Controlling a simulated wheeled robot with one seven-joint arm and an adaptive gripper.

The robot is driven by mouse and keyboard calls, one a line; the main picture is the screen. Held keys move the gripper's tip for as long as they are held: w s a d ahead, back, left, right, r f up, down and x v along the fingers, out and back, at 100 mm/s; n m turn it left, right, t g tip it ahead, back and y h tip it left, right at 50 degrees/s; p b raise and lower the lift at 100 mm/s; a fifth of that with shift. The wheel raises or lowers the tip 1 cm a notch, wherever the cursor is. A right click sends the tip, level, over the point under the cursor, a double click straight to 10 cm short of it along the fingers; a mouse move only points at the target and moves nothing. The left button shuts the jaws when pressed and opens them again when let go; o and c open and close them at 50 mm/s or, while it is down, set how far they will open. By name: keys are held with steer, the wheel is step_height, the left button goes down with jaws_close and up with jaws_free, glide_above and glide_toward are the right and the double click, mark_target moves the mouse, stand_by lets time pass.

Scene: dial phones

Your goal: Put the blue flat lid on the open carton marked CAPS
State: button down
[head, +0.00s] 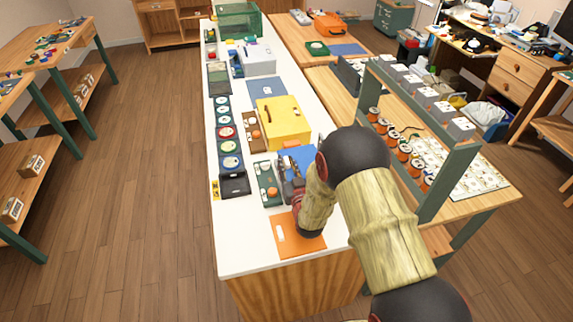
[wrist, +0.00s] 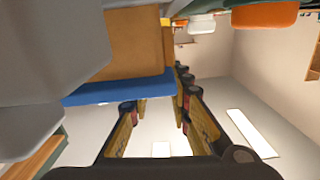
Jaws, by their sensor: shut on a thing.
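My gripper (head: 291,188) is low over the near part of the white counter, partly hidden by my own arm. In the wrist view its fingers (wrist: 165,108) are shut on the edge of a flat blue piece, which looks like the blue lid (wrist: 115,92). A blue flat surface (head: 301,157) also shows just beyond my gripper in the head view. A plain brown box-like surface (wrist: 140,45) lies against the blue piece in the wrist view; I cannot tell whether they touch. No CAPS marking is readable, so I cannot tell which thing is that carton.
A yellow box (head: 283,122) stands beyond my gripper. A row of round coloured dials (head: 226,132) runs along the counter's left side. An orange flat sheet (head: 298,240) lies at the near end. A green-framed rack (head: 440,175) stands close on the right. The counter's near left corner is clear.

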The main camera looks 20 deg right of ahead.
steer(key=shift+s+f, duration=0.15)
steer(key=shift+f, duration=0.25)
